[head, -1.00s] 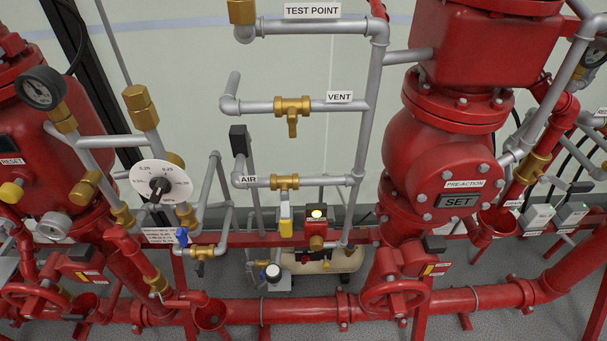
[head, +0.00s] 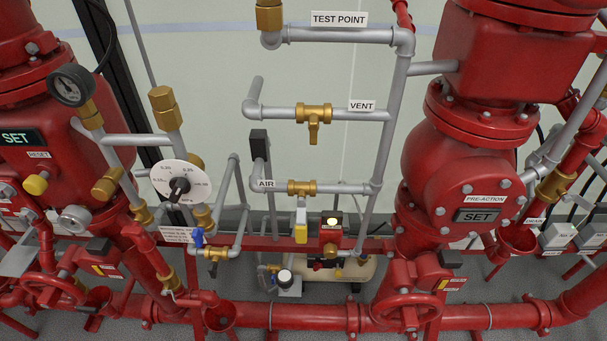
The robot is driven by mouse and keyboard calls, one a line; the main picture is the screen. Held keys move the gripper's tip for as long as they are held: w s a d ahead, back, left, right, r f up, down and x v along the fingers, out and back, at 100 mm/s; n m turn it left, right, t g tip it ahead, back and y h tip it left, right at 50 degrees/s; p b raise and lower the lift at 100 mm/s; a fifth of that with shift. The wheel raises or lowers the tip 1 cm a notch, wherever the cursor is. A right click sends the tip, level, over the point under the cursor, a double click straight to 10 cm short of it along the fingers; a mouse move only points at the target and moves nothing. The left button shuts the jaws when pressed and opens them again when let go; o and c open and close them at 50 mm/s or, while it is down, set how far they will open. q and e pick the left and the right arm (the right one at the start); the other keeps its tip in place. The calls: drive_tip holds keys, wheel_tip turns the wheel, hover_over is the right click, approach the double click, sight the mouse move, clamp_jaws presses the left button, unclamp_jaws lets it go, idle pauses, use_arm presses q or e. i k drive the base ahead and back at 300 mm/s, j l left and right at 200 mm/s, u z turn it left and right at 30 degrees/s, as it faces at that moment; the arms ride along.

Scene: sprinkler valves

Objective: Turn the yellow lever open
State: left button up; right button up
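The yellow lever (head: 301,226) hangs straight down below a brass valve (head: 302,187) on the grey pipe labelled AIR, near the middle of the head view. Neither of my grippers shows in the head view, and nothing touches the lever.
A brass vent valve (head: 314,114) sits above. A box with a lit lamp (head: 331,226) is close right of the lever. A blue-handled valve (head: 198,238) and a round dial (head: 180,187) stand left. Red pre-action valve body (head: 455,165) is at right.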

sight(301, 226)
drive_tip(key=u, duration=0.3)
drive_tip(key=k+l+u, duration=0.2)
drive_tip(key=u, duration=0.25)
drive_tip(key=k+l+u, duration=0.15)
drive_tip(key=u, duration=0.3)
drive_tip(key=k+u, duration=0.45)
drive_tip(key=k, duration=0.05)
